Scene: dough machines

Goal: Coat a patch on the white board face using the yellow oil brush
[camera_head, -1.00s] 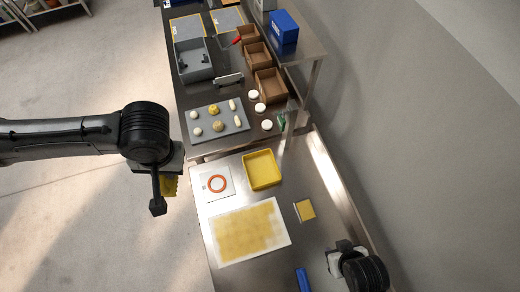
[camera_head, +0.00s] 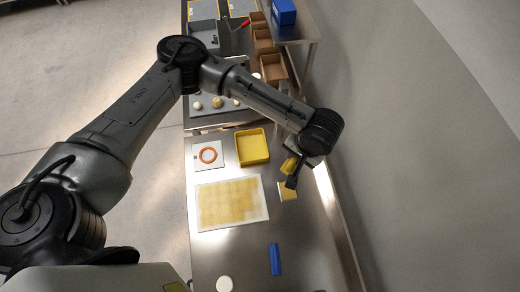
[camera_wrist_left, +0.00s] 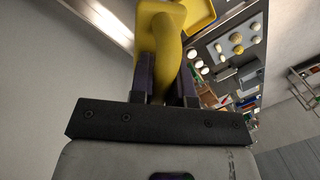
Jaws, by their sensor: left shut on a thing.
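My left gripper (camera_head: 291,174) is shut on the yellow oil brush (camera_head: 289,165), at the right side of the steel table. In the left wrist view, the yellow brush (camera_wrist_left: 168,50) sits between the two dark fingers. The white board (camera_head: 263,200) lies flat to the left of and below the gripper in the head view. Most of its face carries a yellow, tile-like coating, with a white margin around it and paler areas near the right edge. The brush is apart from the board. My right gripper is not in view.
A blue block (camera_head: 275,259) and white disc (camera_head: 224,284) lie below. A wall stands right.

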